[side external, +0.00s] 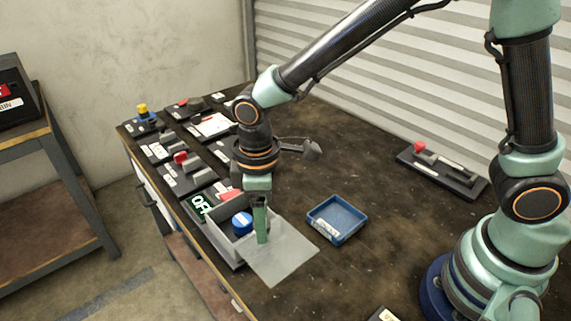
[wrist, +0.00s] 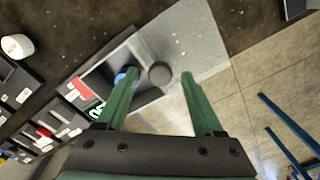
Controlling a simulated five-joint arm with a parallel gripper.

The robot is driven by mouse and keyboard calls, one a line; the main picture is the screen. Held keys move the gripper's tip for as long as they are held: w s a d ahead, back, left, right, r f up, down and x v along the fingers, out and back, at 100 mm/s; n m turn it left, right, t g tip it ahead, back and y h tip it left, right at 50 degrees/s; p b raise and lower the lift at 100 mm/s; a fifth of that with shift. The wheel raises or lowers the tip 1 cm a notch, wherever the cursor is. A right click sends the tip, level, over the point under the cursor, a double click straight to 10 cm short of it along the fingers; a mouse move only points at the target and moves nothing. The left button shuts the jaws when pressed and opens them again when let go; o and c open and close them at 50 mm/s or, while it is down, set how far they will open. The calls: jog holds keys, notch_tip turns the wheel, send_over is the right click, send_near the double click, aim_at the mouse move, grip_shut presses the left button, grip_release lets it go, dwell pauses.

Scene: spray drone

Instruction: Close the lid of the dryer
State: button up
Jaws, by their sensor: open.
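The dryer (side external: 222,241) is a grey open-topped box at the near left edge of the workbench. Its lid (side external: 283,257) seems to be the pale flat plate lying open on the box's right side; the lid also shows in the wrist view (wrist: 190,42). A round blue piece (side external: 242,222) shows inside the box. My gripper (side external: 262,238) is open and points down over the box's side next to the lid. In the wrist view my gripper (wrist: 159,75) has its fingers apart, with a round grey piece (wrist: 160,75) showing between them. I cannot tell whether anything touches.
A blue tray (side external: 337,220) lies to the right of the lid. A green OFF display (side external: 199,206) and several black modules stand left and behind the box. A black fixture with a red knob (side external: 440,172) lies at the back right. The middle of the bench is mostly clear.

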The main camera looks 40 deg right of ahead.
jog(key=shift+f, duration=0.15)
grip_shut()
jog(key=shift+w, duration=0.1)
dwell(1.4)
